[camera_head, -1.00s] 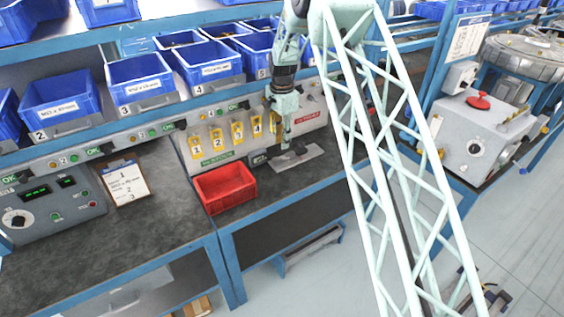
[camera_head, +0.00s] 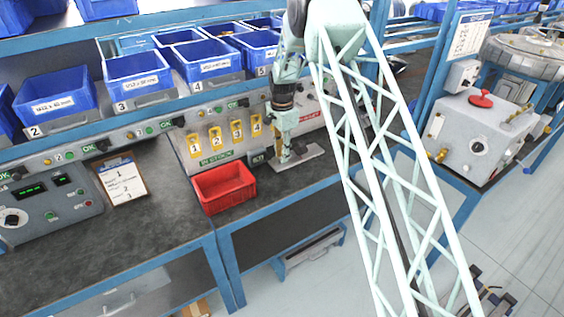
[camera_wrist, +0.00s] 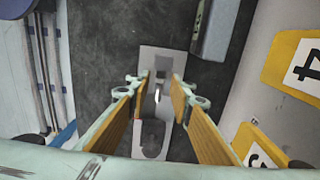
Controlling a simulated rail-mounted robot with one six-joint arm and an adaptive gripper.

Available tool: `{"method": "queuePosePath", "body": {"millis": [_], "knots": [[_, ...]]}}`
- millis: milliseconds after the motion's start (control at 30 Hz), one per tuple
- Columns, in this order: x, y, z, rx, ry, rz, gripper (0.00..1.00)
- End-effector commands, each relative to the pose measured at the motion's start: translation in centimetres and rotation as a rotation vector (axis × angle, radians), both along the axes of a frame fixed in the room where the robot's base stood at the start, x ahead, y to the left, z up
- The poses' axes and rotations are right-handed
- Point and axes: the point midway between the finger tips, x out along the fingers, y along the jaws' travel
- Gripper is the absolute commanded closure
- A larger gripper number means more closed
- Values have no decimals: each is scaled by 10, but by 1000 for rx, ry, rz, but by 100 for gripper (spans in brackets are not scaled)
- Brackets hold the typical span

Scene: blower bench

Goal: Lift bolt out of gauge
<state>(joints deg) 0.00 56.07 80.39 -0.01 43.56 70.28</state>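The gauge (camera_head: 311,153) is a flat grey plate lying on the bench behind and right of the red bin. In the wrist view, the gauge (camera_wrist: 173,60) lies lengthwise below my gripper (camera_wrist: 159,92). The gripper is open, with tan-padded fingers on both sides of the gauge's middle. A small bright piece between the fingertips may be the bolt (camera_wrist: 157,97), but I cannot identify it surely. A dark round part sits nearer the wrist on the gauge. In the head view my gripper (camera_head: 284,156) points down, low over the gauge's left part; contact cannot be told.
The red bin (camera_head: 224,188) stands just left of the gauge. Yellow numbered tags (camera_head: 216,139) hang on the grey panel behind it. A clipboard (camera_head: 121,181) and a control box (camera_head: 45,203) are farther left. Blue bins (camera_head: 139,80) line the shelf above.

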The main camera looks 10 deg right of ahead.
Motion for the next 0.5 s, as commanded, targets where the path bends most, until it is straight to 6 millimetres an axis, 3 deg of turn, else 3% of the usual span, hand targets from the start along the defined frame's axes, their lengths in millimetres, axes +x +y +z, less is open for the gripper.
{"method": "queuePosePath", "body": {"millis": [500], "knots": [[0,0,-4,0,0,0,81]]}}
